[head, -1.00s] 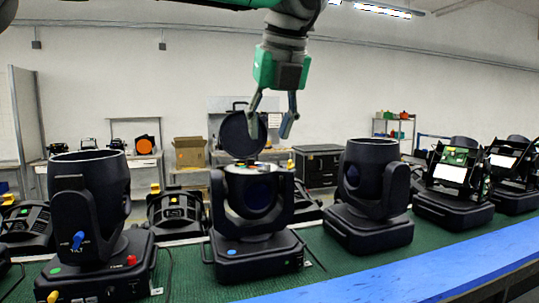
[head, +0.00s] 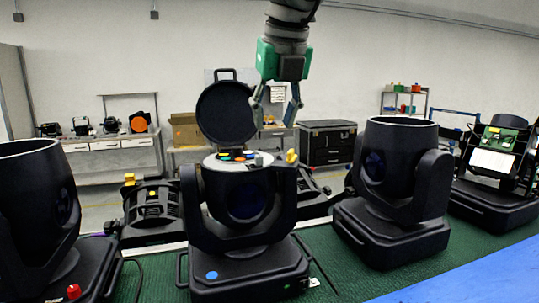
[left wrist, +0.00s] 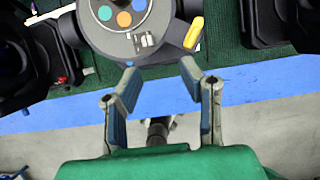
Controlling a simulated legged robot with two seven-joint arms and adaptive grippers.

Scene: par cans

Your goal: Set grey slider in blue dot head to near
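The blue dot head (head: 237,235) stands upright in the middle of the head view, with a blue dot (head: 211,275) on its base. Its round black lid (head: 226,112) is open, showing a light disc with coloured circles. The grey slider (head: 263,158) appears as a small grey block on the disc's right side. In the left wrist view, small pale blocks, seemingly the slider (left wrist: 146,40), sit on the grey disc beside a yellow part (left wrist: 194,32). My left gripper (head: 275,110) is open and empty above the head's right side. It also shows in the left wrist view (left wrist: 160,82), apart from the disc.
Other black heads stand to the left (head: 40,220) and right (head: 392,190) on the green mat (head: 345,285). A blue strip (head: 480,280) runs along the front right. The raised lid stands close to the left gripper.

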